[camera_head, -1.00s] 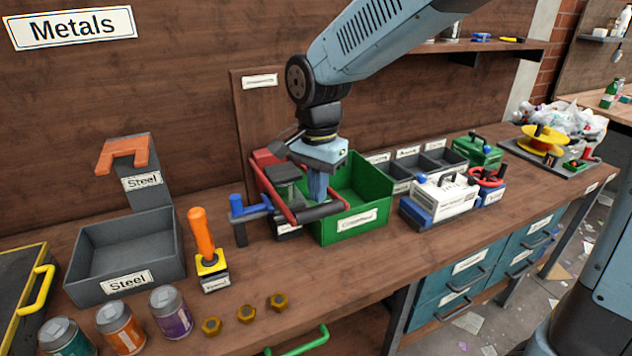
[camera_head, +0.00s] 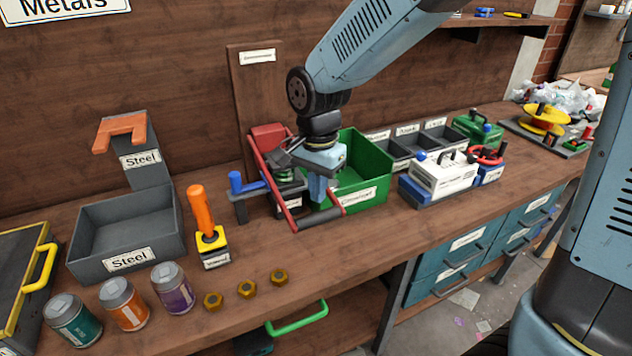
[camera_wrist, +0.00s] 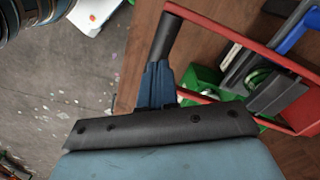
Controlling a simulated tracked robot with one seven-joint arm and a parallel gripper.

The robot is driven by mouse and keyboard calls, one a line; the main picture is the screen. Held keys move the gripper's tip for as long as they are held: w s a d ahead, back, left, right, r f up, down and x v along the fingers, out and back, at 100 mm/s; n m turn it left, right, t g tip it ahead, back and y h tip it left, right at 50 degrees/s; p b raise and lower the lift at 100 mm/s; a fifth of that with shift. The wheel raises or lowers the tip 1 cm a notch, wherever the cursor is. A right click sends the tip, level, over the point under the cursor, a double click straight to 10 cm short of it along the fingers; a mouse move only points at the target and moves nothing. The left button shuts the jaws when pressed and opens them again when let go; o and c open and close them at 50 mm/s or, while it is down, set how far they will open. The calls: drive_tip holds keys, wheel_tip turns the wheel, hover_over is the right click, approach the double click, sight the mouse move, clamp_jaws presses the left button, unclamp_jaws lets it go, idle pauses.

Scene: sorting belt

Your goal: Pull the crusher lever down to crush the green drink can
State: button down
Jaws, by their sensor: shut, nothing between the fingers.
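The can crusher (camera_head: 268,138) is red and black and stands against the upright wooden board. Its lever has two red arms joined by a black grip bar (camera_head: 320,218), which hangs low in front of the crusher. In the wrist view the bar (camera_wrist: 166,38) lies at my fingertips. My gripper (camera_head: 318,202) is shut and empty, pointing down above or against the bar; exact contact is unclear. In the wrist view my blue fingers (camera_wrist: 157,72) are together. A green, silver-edged round shape (camera_wrist: 257,78), seemingly the can, sits inside the crusher, mostly hidden.
A green bin (camera_head: 378,168) stands right beside the crusher, with a blue-handled fixture (camera_head: 237,182) to its left. A white box (camera_head: 440,175) stands right.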

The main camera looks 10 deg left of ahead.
sight(317, 212)
drive_tip(key=shift+s+f, duration=0.1)
drive_tip(key=shift+f, duration=0.6)
drive_tip(key=shift+w+a+f, duration=0.1)
drive_tip(key=shift+w+f, duration=0.05)
drive_tip(key=shift+f, duration=0.8)
drive_tip(key=shift+w+f, duration=0.1)
drive_tip(key=shift+f, duration=0.8)
drive_tip(key=shift+r, duration=3.6)
